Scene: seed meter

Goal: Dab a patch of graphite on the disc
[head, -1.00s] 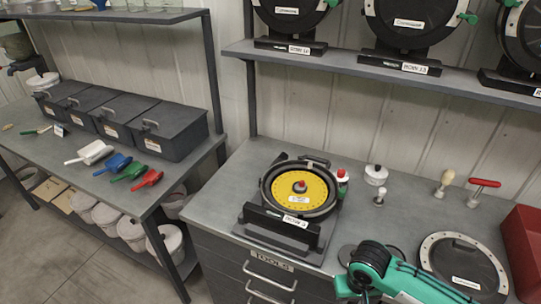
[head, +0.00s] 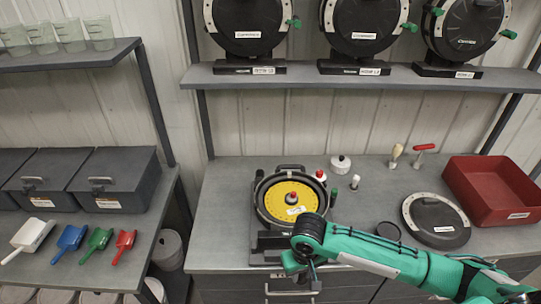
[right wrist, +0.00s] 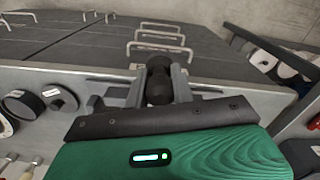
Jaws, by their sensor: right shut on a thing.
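The yellow disc (head: 275,205) lies in the round black housing of the seed meter (head: 262,222) on the bench, with a knob at its centre. My right arm reaches in from the right, and its wrist covers the meter's front right corner. My right gripper (right wrist: 160,88) is shut on a dark rounded thing (right wrist: 158,80), held between its fingers in front of the drawer side of the bench. Whether this is the graphite dabber I cannot tell. In the head view the fingers are mostly hidden below the wrist. My left gripper is not in view.
Behind the meter stand a red-capped bottle (head: 320,175), a white lidded pot (head: 340,164) and a small white-topped knob (head: 353,182). A black round plate (head: 436,219) and a red tray (head: 492,190) are to the right. Coloured scoops (head: 100,239) lie on the left bench.

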